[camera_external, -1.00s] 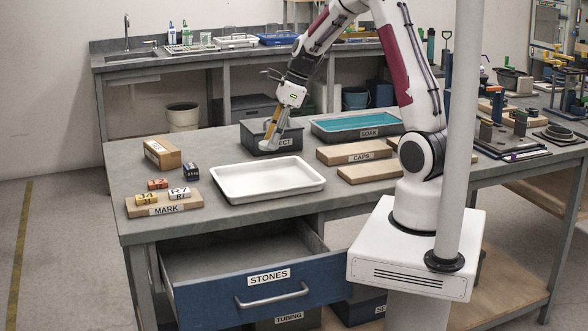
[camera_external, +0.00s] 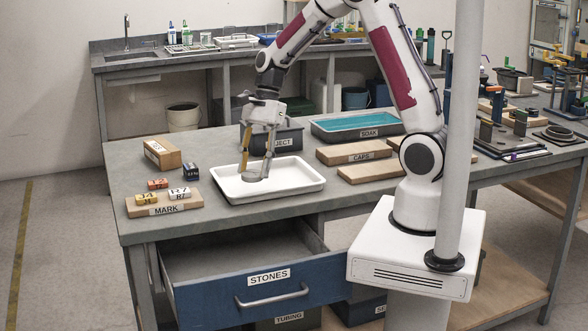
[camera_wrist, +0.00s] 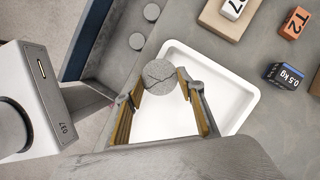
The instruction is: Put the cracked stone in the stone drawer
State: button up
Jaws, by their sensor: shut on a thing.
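The cracked stone (camera_wrist: 160,77) is a round grey disc with a dark crack across its face. My gripper (camera_wrist: 159,86) is shut on it, one finger on each side. In the external view my gripper (camera_external: 257,168) holds the stone (camera_external: 251,177) over the white tray (camera_external: 298,190); how far above the tray floor is hard to tell. The drawer labelled STONES (camera_external: 268,280) is blue and pulled open at the front of the bench. In the wrist view the open drawer (camera_wrist: 112,62) is at the upper left, with two grey round stones inside.
The REJECT bin (camera_external: 288,138) stands behind the tray, with the SOAK tub (camera_external: 355,133) and the CAPS board (camera_external: 362,157) to the right. Small marked blocks and the MARK board (camera_external: 140,210) lie left of the tray. The drawer's far left interior looks free.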

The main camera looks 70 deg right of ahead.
jog(key=a+n, duration=0.1)
jog(key=s+a+n+g, duration=0.1)
jog(key=a, duration=0.1)
jog(key=s+a+f+n, duration=0.1)
jog(key=a, duration=0.1)
jog(key=shift+s+n, duration=0.25)
jog(key=shift+n, duration=0.15)
jog(key=s+a+f+n+g+h, duration=0.1)
jog(key=s+f+n, duration=0.1)
jog(key=n, duration=0.2)
jog(key=s+a+f+n+g+h, duration=0.1)
jog(key=s+f+n, duration=0.1)
jog(key=f+n, duration=0.1)
jog(key=s+a+f+n+g+h, duration=0.1)
jog(key=s+f+n, duration=0.1)
jog(key=n, duration=0.3)
jog(key=shift+s+a+f+g, duration=0.15)
jog(key=shift+s+a+g, duration=0.05)
jog(key=shift+s+g, duration=0.1)
jog(key=s+f+n+h, duration=0.3)
jog(key=s+f+n, duration=0.1)
jog(key=n, duration=0.5)
jog(key=shift+d+f+h, duration=0.15)
jog(key=shift+f+h, duration=0.25)
jog(key=shift+f, duration=0.1)
jog(key=shift+f, duration=2.9)
jog(key=shift+f, duration=0.1)
